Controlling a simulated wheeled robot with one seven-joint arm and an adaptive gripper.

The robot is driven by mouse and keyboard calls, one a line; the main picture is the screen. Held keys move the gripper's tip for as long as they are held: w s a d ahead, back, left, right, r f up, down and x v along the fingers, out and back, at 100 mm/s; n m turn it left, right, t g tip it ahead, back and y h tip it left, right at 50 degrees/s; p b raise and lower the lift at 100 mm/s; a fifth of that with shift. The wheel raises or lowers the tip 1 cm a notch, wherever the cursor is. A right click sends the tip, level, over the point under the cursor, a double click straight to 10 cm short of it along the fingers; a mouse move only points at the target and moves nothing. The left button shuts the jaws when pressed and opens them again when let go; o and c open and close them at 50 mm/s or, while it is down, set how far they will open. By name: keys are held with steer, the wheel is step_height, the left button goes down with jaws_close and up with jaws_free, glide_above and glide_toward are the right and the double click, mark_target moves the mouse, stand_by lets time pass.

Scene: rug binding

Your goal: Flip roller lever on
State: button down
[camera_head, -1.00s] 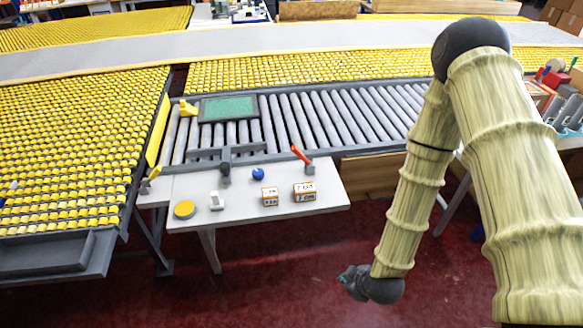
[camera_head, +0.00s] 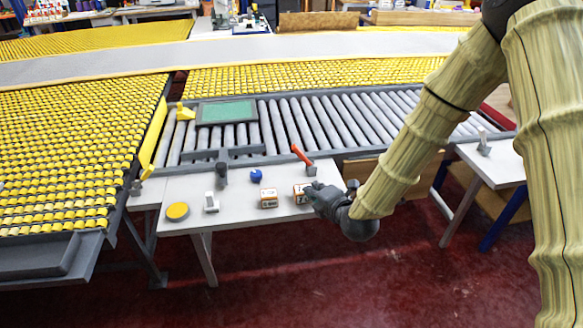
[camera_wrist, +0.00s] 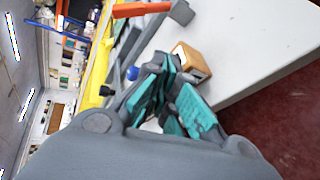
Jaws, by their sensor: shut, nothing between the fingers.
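The lever with a red-orange handle (camera_head: 301,154) stands on a grey base at the back right of the small white table, beside the roller bed. Its handle leans up to the left. In the wrist view the orange handle (camera_wrist: 142,10) crosses the top edge, apart from my fingers. My gripper (camera_head: 316,192) is shut and empty at the table's right end, in front of the lever and close to a box. The teal finger pads (camera_wrist: 170,85) are in the wrist view. My gripper partly hides the nearest box in the head view.
The white table (camera_head: 240,215) also bears two small boxes, one of them (camera_head: 268,198), a blue ball (camera_head: 256,176), a yellow disc (camera_head: 177,211), a white stand (camera_head: 211,203) and a dark upright post (camera_head: 221,175). The roller bed (camera_head: 300,125) lies behind. Red floor is open in front.

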mark_target(302, 157)
steer(key=w+r+n, duration=0.1)
steer(key=w+a+r+n+b, duration=0.1)
steer(key=shift+a+r+t+y, duration=0.15)
steer(key=shift+r+t+y, duration=0.15)
steer(key=shift+t+y, duration=0.1)
steer(key=w+a+n+t+b, duration=0.1)
steer(key=n+b, duration=0.1)
steer(key=b, duration=0.2)
steer(key=shift+w, duration=0.35)
steer(key=shift+f, duration=0.1)
steer(key=shift+p+x, duration=0.7)
steer(key=shift+x, duration=4.35)
steer(key=shift+a, duration=0.2)
